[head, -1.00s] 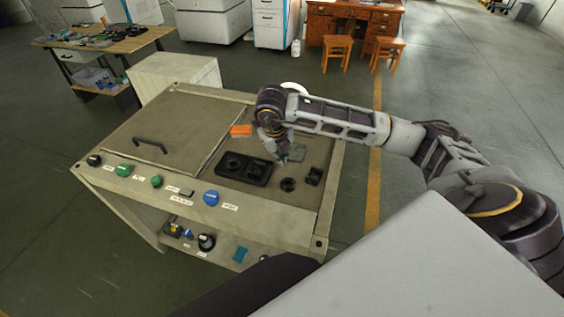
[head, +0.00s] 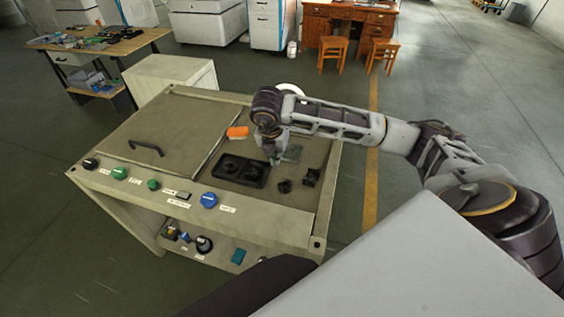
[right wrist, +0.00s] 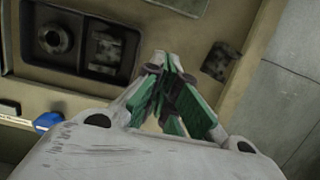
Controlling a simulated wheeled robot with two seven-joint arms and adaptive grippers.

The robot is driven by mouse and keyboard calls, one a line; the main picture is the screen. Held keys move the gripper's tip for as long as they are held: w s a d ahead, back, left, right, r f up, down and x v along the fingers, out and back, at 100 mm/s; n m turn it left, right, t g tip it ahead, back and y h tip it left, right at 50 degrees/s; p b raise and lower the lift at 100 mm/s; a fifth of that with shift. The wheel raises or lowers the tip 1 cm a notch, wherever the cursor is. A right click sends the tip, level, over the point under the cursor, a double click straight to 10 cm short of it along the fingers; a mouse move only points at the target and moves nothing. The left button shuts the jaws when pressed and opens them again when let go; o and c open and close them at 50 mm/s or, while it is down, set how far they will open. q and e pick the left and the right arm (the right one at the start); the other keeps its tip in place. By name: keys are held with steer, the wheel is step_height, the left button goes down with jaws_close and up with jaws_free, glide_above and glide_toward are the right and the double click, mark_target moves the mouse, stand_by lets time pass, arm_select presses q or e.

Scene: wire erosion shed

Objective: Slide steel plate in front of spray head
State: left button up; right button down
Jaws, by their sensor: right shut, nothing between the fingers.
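My right gripper (head: 275,160) points down at the bench, behind the right end of the black tray, shut and empty. Its closed green-padded fingers (right wrist: 166,70) fill the middle of the right wrist view. A dark flat piece (right wrist: 220,61) lies to their right there; I cannot tell if it is the plate. I cannot tell for sure which part is the spray head. My left gripper is not in view.
A handled lid (head: 150,125) covers the bench's left. Knobs line its front edge.

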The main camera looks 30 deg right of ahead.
mark_target(283, 166)
stand_by(0.4)
steer(key=p+x, duration=0.1)
steer(key=x, duration=0.9)
steer(key=shift+p, duration=0.3)
steer(key=shift+w+d+r+p, duration=0.1)
steer(key=shift+w+d+p, duration=0.2)
steer(key=shift+w+d, duration=0.95)
steer(key=shift+d, duration=0.25)
steer(key=shift+w+d, duration=0.1)
